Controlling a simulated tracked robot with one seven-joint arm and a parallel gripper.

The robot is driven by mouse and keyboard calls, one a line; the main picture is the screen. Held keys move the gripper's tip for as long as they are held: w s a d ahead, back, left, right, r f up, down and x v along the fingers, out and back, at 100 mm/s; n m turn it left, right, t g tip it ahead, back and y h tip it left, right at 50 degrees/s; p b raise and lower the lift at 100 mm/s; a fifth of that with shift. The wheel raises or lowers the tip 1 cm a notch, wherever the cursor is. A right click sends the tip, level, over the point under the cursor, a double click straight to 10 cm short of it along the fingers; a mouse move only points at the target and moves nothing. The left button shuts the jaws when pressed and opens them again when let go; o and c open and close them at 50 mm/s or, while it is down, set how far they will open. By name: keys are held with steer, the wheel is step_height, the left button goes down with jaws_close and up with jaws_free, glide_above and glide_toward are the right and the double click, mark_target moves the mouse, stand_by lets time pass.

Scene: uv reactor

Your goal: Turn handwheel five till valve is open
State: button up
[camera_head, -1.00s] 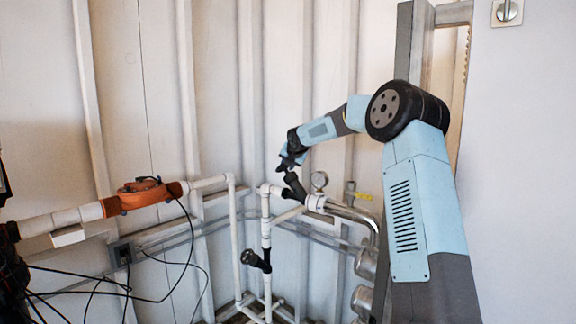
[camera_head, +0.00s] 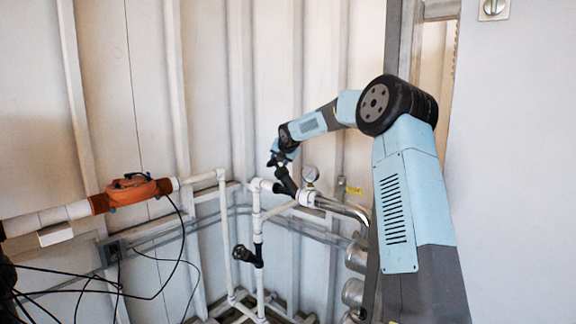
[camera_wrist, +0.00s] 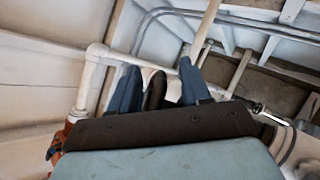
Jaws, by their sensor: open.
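A black valve with a dark stem and wheel end (camera_head: 285,180) sits on the white pipe near the middle of the head view. My gripper (camera_head: 276,160) is at the upper end of this valve. In the wrist view my gripper (camera_wrist: 157,85) is open, its two blue fingers apart on either side of a dark rounded part (camera_wrist: 154,92), which looks like the valve's handwheel. I cannot tell whether the fingers touch it. No number shows on it. A second black handwheel (camera_head: 243,254) sits lower on the white pipes, away from my gripper.
A pressure gauge (camera_head: 311,174) and metal pipe (camera_head: 342,208) stand just right of the valve. An orange unit (camera_head: 138,190) and loose black cables (camera_head: 160,285) are at left. A light panel (camera_head: 520,170) closes the right side.

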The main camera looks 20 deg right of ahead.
steer(key=shift+s+a+r+t+h, duration=0.1)
steer(key=shift+a+r+t+h, duration=0.15)
steer(key=shift+h, duration=0.25)
steer(key=shift+s+a+r+m+t+h, duration=0.2)
steer(key=shift+m+h, duration=0.25)
steer(key=shift+h, duration=0.5)
steer(key=shift+s+d+f+m+t+h, duration=0.1)
steer(key=shift+m+t+h, duration=0.3)
steer(key=shift+h, duration=0.6)
steer(key=shift+s+a+r+m+t+h, duration=0.15)
steer(key=shift+m+h, duration=0.4)
steer(key=shift+h, duration=0.4)
steer(key=m+h, duration=0.1)
steer(key=h, duration=0.1)
steer(key=m+h, duration=0.1)
steer(key=h, duration=0.2)
steer(key=s+m+h, duration=0.1)
steer(key=h, duration=0.2)
steer(key=shift+a+m+g, duration=0.3)
steer(key=shift+a+g, duration=0.1)
steer(key=v, duration=1.4)
steer(key=s+d+m+g+y, duration=0.6)
steer(key=s+d+m, duration=0.6)
steer(key=s+d, duration=0.5)
steer(key=shift+s+d+f+g, duration=0.15)
steer(key=shift+s+d+g, duration=0.4)
steer(key=shift+s, duration=1.35)
steer(key=shift+a, duration=0.15)
